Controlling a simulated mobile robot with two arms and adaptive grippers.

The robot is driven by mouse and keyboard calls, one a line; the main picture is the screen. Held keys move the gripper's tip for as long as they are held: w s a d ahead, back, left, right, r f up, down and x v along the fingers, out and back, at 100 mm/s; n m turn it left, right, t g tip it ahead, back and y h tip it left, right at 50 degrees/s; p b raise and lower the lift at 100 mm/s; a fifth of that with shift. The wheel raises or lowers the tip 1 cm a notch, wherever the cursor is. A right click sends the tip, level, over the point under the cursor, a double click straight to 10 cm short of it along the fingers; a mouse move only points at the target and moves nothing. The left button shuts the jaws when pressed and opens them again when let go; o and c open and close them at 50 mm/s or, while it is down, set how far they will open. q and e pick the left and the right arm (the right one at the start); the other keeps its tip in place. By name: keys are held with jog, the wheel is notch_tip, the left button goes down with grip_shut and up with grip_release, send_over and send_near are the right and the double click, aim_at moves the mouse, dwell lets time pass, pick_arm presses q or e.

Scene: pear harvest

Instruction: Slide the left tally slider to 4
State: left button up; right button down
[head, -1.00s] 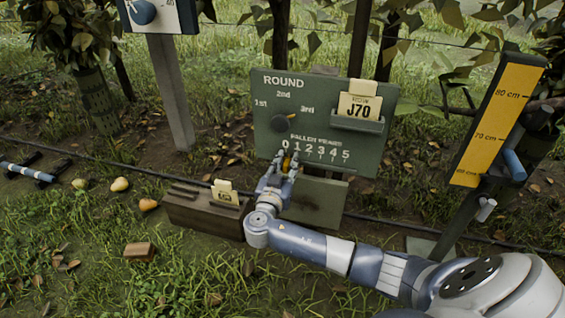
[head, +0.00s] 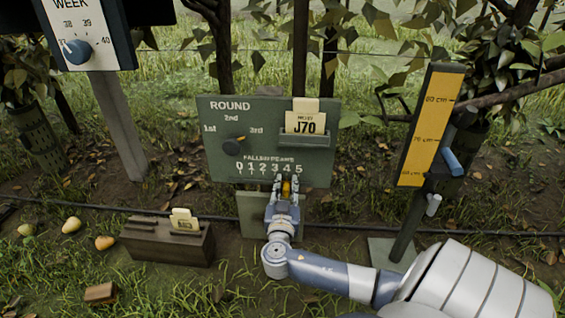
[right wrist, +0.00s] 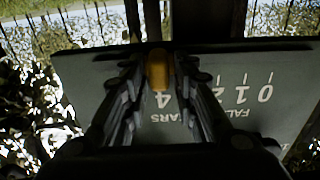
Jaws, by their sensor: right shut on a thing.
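The green tally board (head: 215,160) stands upright on a post, with a "FALLEN PEARS" scale from 0 to 5 along its lower edge. The slider's orange-yellow knob (head: 286,188) is below the scale, in line with the 4. In the right wrist view, where the board is upside down, the knob (right wrist: 158,70) lines up with the 4. My right gripper (head: 285,187) is shut on the knob, with a finger on each side; it also shows in the right wrist view (right wrist: 158,85). My left gripper is not in view.
The board also carries a round dial (head: 232,146) and a J70 card (head: 305,123) in a holder. A week board (head: 90,30) stands at left and a yellow height gauge (head: 430,120) at right. A brown box (head: 165,243) and several pears lie on the ground.

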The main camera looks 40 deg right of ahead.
jog(key=c, duration=1.6)
grip_release()
jog(key=shift+f, duration=0.1)
jog(key=shift+o, duration=0.2)
jog(key=v, duration=1.2)
